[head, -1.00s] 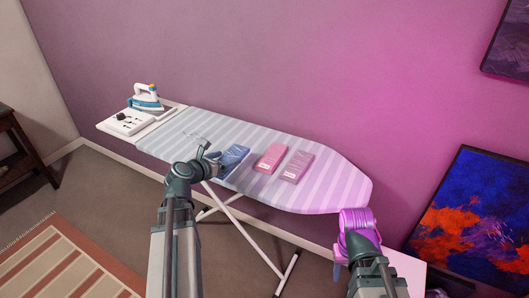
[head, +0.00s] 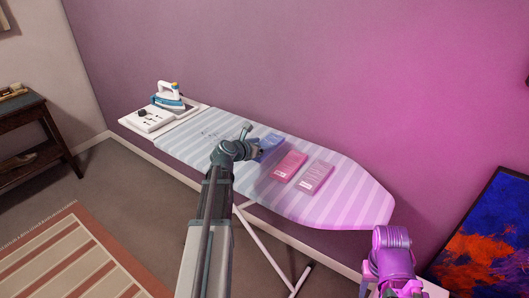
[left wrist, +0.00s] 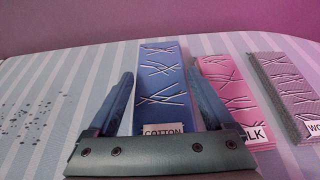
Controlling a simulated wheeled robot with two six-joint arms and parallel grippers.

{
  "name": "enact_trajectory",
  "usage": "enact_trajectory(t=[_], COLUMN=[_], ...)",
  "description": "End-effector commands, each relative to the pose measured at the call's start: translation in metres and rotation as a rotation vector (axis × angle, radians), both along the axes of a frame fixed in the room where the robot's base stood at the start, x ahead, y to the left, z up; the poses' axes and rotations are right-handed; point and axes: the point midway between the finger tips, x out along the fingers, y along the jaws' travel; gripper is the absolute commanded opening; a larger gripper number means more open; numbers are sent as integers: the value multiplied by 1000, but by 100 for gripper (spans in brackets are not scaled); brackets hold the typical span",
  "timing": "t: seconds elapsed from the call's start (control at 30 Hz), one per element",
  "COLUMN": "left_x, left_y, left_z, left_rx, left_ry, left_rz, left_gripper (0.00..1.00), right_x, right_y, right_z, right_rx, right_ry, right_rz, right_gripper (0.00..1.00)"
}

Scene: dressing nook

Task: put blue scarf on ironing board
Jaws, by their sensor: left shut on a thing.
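The blue scarf (head: 270,143) is a flat folded piece at the ironing board (head: 350,207), partly hidden by my left gripper (head: 252,152) in the head view. In the left wrist view the blue scarf (left wrist: 160,75) has white crease lines and a COTTON label, and lies between the two fingers of my left gripper (left wrist: 160,92), which is shut on it. It is over the striped cover; I cannot tell whether it touches it. My right gripper (head: 392,252), tinted pink by the light, is beyond the board's right tip; its fingers are not clear.
A pink folded cloth (head: 289,165) and a greyish one (head: 315,178) lie right of the scarf. An iron (head: 168,96) stands at the board's left end. Small dark specks (left wrist: 30,115) mark the cover at left. A dark table (head: 30,125) stands far left.

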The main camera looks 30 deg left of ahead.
Motion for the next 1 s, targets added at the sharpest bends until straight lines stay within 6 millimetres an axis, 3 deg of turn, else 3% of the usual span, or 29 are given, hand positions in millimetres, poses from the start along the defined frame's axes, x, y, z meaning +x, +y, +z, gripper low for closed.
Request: enact_trajectory(t=[0.03,0.2,0.5,0.87,0.9,1.0], left_x=[0,0,0,0,0,0], left_y=[0,-1,-1,-1,-1,-1], left_z=[-11,-30,-28,-40,-40,-38], left_rx=[0,0,1,1,1,1], left_ry=[0,0,0,0,0,0], left_rz=[1,6,7,7,7,7], left_gripper=[31,31,31,31,88,100], right_x=[0,0,0,0,0,0], right_y=[0,0,0,0,0,0], right_z=[-11,-30,-28,-40,-40,-38], right_rx=[0,0,0,0,0,0], right_ry=[0,0,0,0,0,0], right_rz=[0,0,0,0,0,0], right_gripper=[50,50,50,50,50,50])
